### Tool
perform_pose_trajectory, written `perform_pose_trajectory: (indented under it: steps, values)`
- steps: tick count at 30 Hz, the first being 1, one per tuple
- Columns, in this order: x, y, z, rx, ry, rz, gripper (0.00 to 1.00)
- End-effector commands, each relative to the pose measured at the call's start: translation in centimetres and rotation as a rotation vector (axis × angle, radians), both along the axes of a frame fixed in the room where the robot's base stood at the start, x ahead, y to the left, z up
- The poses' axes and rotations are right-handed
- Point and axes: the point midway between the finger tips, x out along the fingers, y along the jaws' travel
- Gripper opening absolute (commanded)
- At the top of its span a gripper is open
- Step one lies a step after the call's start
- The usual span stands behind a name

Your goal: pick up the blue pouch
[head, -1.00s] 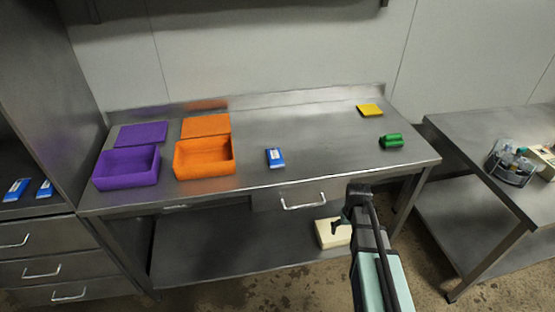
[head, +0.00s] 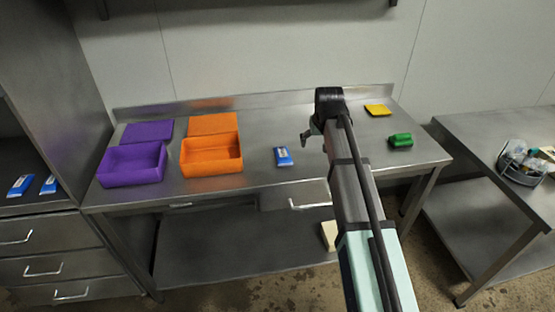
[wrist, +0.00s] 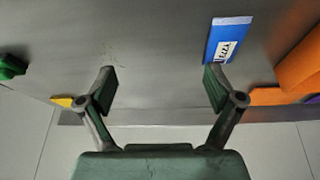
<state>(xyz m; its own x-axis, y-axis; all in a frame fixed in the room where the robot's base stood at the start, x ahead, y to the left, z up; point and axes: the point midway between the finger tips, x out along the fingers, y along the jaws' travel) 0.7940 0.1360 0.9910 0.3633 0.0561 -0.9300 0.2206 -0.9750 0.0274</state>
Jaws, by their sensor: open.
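A blue pouch (head: 283,157) with a white label lies flat on the steel table, right of the orange box. In the wrist view the blue pouch (wrist: 227,42) shows at upper right, just beyond the tip of the right finger, which overlaps its near end. My gripper (head: 306,135) is above the table, to the right of the pouch in the head view. In the wrist view my gripper (wrist: 160,87) is open with nothing between its fingers, only bare table below. Two similar blue packets (head: 20,186) lie on the shelf at the far left.
An open purple box (head: 133,178) and an open orange box (head: 211,168) stand at the table's left, with flat lids behind them. A green object (head: 400,140) and a yellow item (head: 377,110) lie at the right. A back wall rises behind the table.

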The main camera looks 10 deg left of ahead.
Motion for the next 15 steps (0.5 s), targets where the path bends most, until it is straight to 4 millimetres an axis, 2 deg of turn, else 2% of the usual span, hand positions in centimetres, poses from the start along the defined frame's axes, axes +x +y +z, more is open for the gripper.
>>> perform_pose_trajectory:
  steps: [1,3,6,10,15]
  values:
    - [0.1,2.7,1.6,0.008,-0.007,0.023,0.92]
    - [-0.3,5.2,3.5,0.017,-0.009,0.042,0.92]
    - [-0.9,7.5,5.2,0.026,-0.01,0.059,0.92]
    - [-1.1,8.7,5.8,0.03,-0.009,0.067,0.92]
    - [-0.4,9.0,3.7,0.03,-0.007,0.066,0.92]
